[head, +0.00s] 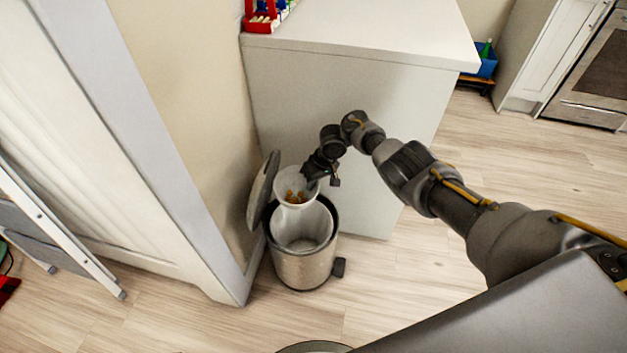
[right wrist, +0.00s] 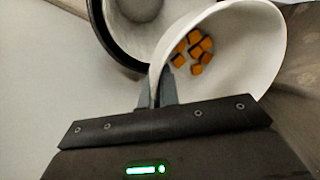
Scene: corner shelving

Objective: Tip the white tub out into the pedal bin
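The white tub (head: 292,183) holds several orange-brown cubes (head: 295,196). It is tilted above the back of the pedal bin (head: 301,267), its open side towards the head camera. My right gripper (head: 311,175) is shut on the tub's rim; in the right wrist view the fingers (right wrist: 160,92) pinch the wall of the tub (right wrist: 262,45), and the cubes (right wrist: 196,50) lie inside. The bin is steel with a pale inner bucket (head: 304,226), and its lid (head: 263,190) stands open on the left. My left gripper is not in view.
A white counter block (head: 350,95) stands right behind the bin, with a red caddy (head: 262,17) on top. A wall corner (head: 215,262) is close on the left. A folded step ladder (head: 60,225) leans further left. The wood floor (head: 420,270) to the right is clear.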

